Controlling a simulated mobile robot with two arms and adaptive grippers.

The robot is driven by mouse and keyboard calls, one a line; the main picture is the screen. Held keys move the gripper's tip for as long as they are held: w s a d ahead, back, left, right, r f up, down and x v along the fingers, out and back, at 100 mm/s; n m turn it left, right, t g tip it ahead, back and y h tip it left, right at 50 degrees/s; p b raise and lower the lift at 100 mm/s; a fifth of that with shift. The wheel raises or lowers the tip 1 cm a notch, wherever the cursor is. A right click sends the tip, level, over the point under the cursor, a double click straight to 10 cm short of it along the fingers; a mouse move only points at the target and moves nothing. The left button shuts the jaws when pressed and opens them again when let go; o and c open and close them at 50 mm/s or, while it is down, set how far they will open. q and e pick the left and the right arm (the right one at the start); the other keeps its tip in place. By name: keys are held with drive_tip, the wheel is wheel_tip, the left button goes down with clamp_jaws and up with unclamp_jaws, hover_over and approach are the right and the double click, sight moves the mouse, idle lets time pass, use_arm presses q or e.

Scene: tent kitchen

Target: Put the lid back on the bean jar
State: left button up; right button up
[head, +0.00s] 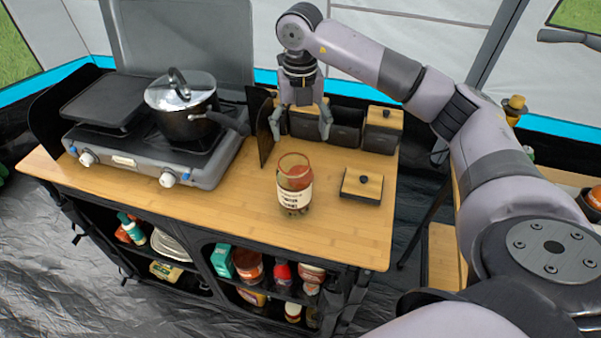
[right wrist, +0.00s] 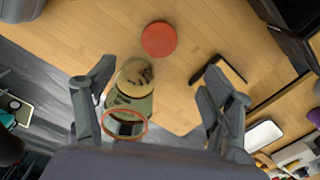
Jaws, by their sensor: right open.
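The bean jar (head: 294,198) is a clear glass jar with an orange rim and a pale label. It stands upright and open near the front of the wooden counter. In the right wrist view the jar (right wrist: 131,100) shows between the fingers but farther off. The orange-red round lid (right wrist: 158,39) lies flat on the counter beside the jar. In the head view it seems to show only as red through the jar's glass. My right gripper (head: 301,130) is open, empty and pointing down, above and behind the jar. It also shows in the right wrist view (right wrist: 155,108). My left gripper is out of view.
A wooden square lid with a black knob (head: 361,187) lies right of the jar. Black canisters (head: 345,128) line the back edge near the gripper. A stove (head: 150,150) with a pot (head: 185,118) stands at left. The counter's front right is clear.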

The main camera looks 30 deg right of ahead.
wheel_tip(320, 180, down, 8)
drive_tip(key=shift+r+p, duration=0.2)
drive_tip(key=shift+p, duration=0.5)
drive_tip(key=shift+f, duration=0.2)
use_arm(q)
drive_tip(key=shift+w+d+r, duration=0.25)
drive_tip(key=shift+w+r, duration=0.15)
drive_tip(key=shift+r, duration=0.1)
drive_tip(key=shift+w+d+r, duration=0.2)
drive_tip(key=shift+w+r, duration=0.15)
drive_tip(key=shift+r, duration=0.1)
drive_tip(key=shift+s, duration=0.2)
use_arm(e)
drive_tip(key=shift+f+p, duration=0.3)
drive_tip(key=shift+f, duration=0.1)
wheel_tip(320, 180, down, 4)
drive_tip(key=shift+r+p, duration=0.2)
drive_tip(key=shift+p, duration=0.45)
drive_tip(key=shift+f, duration=0.45)
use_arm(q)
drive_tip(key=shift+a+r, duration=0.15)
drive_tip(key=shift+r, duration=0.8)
use_arm(e)
drive_tip(key=shift+c, duration=0.5)
